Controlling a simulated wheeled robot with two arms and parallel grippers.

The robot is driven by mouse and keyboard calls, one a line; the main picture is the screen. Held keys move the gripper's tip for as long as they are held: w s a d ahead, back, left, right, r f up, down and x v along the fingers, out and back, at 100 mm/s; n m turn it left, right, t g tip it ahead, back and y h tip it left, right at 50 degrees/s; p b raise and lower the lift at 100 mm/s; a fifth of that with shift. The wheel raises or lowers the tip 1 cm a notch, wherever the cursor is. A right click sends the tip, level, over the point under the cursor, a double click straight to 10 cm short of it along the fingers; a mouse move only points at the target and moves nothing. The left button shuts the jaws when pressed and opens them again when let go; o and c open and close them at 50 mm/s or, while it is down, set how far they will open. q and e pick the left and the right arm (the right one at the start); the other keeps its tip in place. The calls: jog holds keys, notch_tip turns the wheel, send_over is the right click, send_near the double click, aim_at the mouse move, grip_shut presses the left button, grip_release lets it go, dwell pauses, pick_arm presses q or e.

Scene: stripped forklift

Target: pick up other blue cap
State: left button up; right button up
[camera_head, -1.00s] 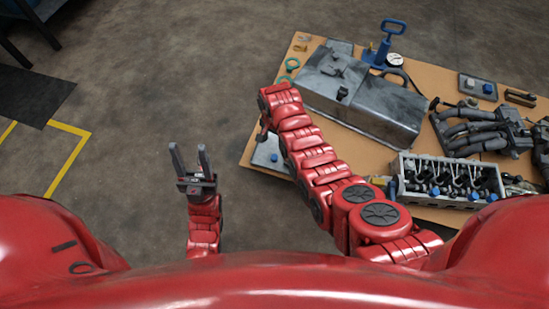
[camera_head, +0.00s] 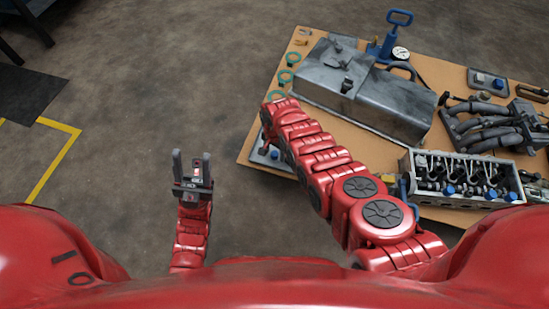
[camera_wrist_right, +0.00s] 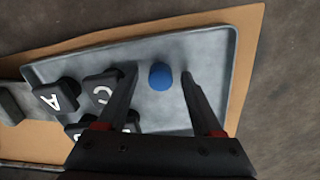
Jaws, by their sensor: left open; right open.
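A round blue cap (camera_wrist_right: 161,76) lies on a grey tray (camera_wrist_right: 215,62) in the right wrist view. My right gripper (camera_wrist_right: 158,80) is open, and the cap shows between its two fingertips without visible contact. In the head view, my right arm hides most of this tray (camera_head: 262,158) and the right gripper itself. A blue spot (camera_head: 275,154) shows on the tray beside the arm. Another blue cap (camera_head: 498,83) sits on a small tray at the far right. My left gripper (camera_head: 191,160) is open and empty above the bare floor, away from the table.
Black lettered blocks (camera_wrist_right: 58,96) stand on the tray left of the cap, close to one finger. A grey metal tank (camera_head: 365,95), a blue pump (camera_head: 395,30), an engine block (camera_head: 465,180) and green rings (camera_head: 285,76) crowd the table (camera_head: 300,125).

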grip_shut()
dwell(0.3)
jog(key=shift+r+p, duration=0.1)
jog(key=shift+p, duration=0.2)
